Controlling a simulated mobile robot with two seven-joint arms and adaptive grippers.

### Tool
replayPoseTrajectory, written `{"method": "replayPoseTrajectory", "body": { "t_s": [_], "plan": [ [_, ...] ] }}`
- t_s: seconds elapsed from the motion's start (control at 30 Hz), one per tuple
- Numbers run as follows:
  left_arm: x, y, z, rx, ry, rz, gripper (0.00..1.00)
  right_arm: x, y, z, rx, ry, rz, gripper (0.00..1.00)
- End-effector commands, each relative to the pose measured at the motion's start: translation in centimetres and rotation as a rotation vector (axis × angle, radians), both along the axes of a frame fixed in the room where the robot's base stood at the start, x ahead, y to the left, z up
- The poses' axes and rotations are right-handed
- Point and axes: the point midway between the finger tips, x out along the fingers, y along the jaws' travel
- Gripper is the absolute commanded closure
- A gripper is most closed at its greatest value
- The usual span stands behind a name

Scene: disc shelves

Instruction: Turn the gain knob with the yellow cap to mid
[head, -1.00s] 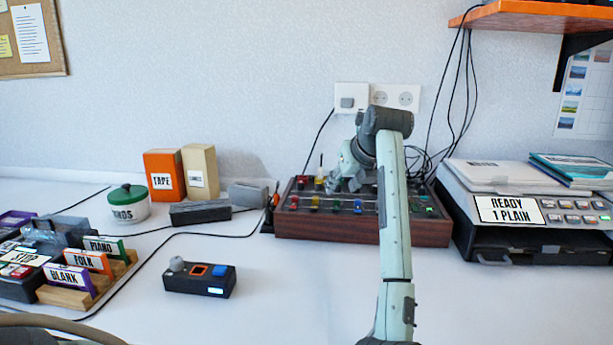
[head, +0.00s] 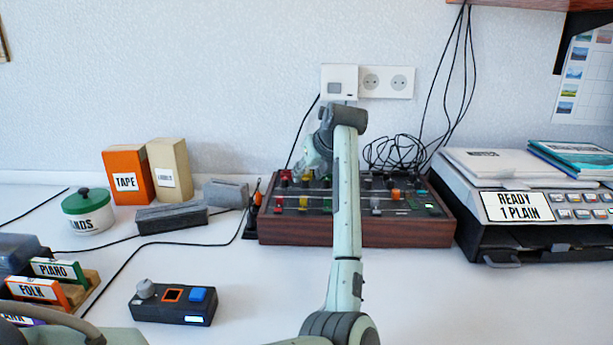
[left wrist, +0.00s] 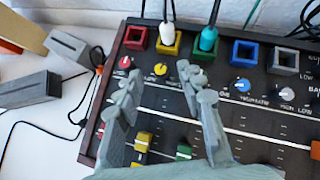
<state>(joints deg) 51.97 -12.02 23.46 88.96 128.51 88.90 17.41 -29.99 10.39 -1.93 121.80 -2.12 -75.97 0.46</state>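The yellow-capped knob (left wrist: 161,69) sits in the knob row of the mixer (head: 290,232), between a red-capped knob (left wrist: 126,62) and one partly hidden by a finger. A small mark shows on its cap, but I cannot read its setting. My left gripper (left wrist: 158,82) is open over the panel, one fingertip on each side of the yellow knob in the left wrist view. I cannot tell whether the fingers touch it or hang above it. In the head view the left gripper (head: 314,164) is small and partly hidden by my arm. My right gripper is out of view.
Behind the knobs stand coloured sockets, with a white plug (left wrist: 167,33) and a teal plug (left wrist: 208,38) upright. Slider caps, including a yellow one (left wrist: 143,140), lie nearer. A printer (head: 520,225) stands right; a small control box (head: 172,305) lies front left.

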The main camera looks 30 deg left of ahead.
Motion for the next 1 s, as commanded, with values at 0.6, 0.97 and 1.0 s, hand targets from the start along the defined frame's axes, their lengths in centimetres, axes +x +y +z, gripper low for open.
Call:
{"method": "replayPoseTrajectory", "body": {
  "t_s": [0.6, 0.97, 1.0],
  "plan": [
    [1.1, 1.5, -1.9, 0.000, -0.001, -0.001, 0.72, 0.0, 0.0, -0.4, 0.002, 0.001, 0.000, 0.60],
    [1.1, 1.5, -1.9, 0.000, -0.001, -0.001, 1.00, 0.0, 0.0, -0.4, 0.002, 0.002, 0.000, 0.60],
    [1.2, 1.5, -1.9, -0.001, 0.000, 0.004, 1.00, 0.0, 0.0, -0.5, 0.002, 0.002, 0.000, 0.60]
  ]
}}
